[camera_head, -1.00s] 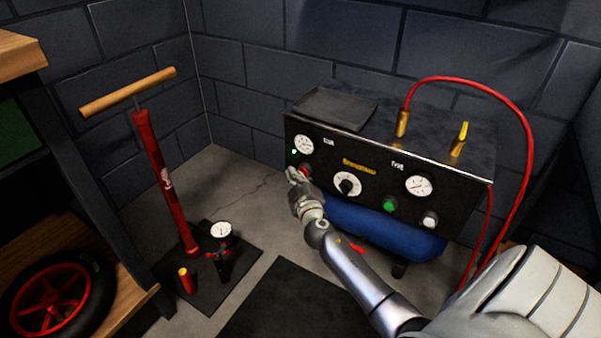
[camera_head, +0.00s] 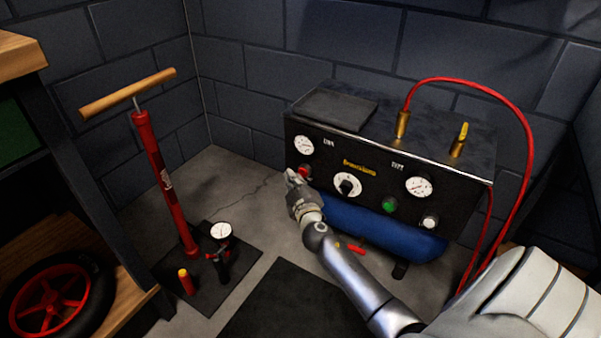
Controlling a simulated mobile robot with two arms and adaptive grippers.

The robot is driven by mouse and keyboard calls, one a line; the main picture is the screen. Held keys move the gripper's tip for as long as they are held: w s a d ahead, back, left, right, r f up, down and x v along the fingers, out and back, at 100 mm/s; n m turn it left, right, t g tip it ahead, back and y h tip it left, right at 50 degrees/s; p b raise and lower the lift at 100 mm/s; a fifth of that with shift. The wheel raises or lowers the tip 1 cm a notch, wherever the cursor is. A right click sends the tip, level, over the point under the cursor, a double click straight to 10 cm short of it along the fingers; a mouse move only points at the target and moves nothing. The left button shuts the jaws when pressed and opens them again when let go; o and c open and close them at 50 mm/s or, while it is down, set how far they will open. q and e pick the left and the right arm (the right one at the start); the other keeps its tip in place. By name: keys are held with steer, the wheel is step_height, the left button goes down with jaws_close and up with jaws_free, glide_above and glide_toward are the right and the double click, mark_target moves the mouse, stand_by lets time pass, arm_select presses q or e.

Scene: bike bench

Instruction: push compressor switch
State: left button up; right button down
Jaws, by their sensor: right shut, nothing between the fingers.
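The compressor (camera_head: 325,166) stands by the back wall, with a black front panel over a blue tank (camera_head: 380,232). A black knob on a white dial (camera_head: 347,186), a green button (camera_head: 389,205) and a white button (camera_head: 429,222) sit farther right. My right gripper (camera_head: 291,176) is shut and empty, just left of and slightly below the red switch, seemingly apart from it. No green light shows on the panel's left end. My left gripper is not in view.
A red floor pump (camera_head: 160,180) with a wooden handle stands on a black base at the left. A wooden shelf with a red-rimmed wheel (camera_head: 50,303) is at far left. A red hose (camera_head: 525,130) arcs from the compressor's top. Floor between pump and compressor is clear.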

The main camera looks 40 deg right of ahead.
steer(key=s+a, duration=0.2)
steer(key=a, duration=0.3)
steer(key=shift+s+a+b, duration=0.15)
steer(key=shift+a+b, duration=0.15)
stand_by(0.4)
